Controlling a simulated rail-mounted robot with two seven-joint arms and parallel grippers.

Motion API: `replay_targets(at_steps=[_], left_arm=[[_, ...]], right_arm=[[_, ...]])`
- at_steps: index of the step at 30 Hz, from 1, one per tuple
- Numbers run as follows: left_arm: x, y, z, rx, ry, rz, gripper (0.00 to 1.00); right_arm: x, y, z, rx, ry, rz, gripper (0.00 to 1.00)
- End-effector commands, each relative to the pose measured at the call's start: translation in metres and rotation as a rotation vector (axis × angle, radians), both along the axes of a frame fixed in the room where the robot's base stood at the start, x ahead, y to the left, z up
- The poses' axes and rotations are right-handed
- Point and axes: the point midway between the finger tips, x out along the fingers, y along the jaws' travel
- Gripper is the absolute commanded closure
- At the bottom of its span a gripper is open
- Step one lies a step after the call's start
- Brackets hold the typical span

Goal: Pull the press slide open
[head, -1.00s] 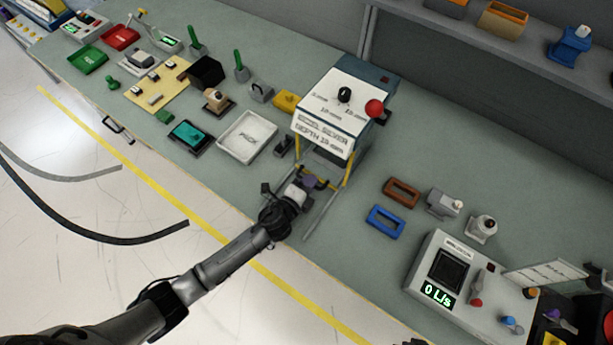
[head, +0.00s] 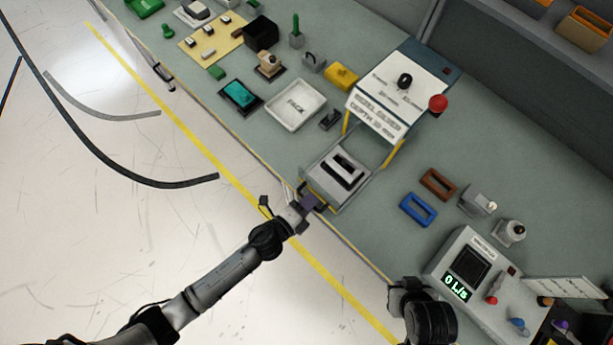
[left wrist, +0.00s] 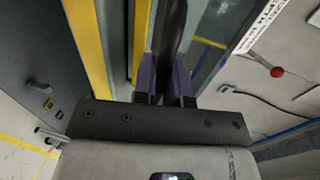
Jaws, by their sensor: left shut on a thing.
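The press (head: 402,92) is a white-topped box on yellow posts with a black knob and a red button. Its slide (head: 322,180), a grey tray on rails, sticks out at the front toward the bench edge. A dark block with a light slot (head: 346,168) sits on the tray. My left gripper (head: 309,203) is at the slide's front end, at the bench edge, shut on the slide's handle. In the left wrist view, the purple fingers (left wrist: 166,80) close around a dark bar, the handle (left wrist: 173,35). My right gripper's fingers do not show.
A white tray (head: 296,103) and a small dark block (head: 331,118) lie left of the press. Blue (head: 418,210) and brown (head: 438,185) frames lie to its right, with a meter box (head: 468,270) beyond.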

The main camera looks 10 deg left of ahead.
Motion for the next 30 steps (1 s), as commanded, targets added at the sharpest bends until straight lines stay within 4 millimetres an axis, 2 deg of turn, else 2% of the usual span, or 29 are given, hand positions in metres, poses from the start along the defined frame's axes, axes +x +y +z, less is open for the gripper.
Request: replay_targets(at_steps=[13,14,21,30], left_arm=[[-0.0026,-0.0011,0.0010,-0.001,-0.003,-0.009,1.00],[-0.0026,-0.0011,0.0009,-0.001,-0.003,-0.009,0.87],[-0.0026,-0.0009,0.0004,0.000,-0.001,-0.008,0.64],[-0.0027,-0.0008,0.0001,0.000,0.000,-0.008,0.64]], right_arm=[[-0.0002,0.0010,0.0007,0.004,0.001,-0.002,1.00],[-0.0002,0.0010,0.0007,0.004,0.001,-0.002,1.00],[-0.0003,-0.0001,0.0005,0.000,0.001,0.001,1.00],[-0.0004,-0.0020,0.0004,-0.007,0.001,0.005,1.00]])
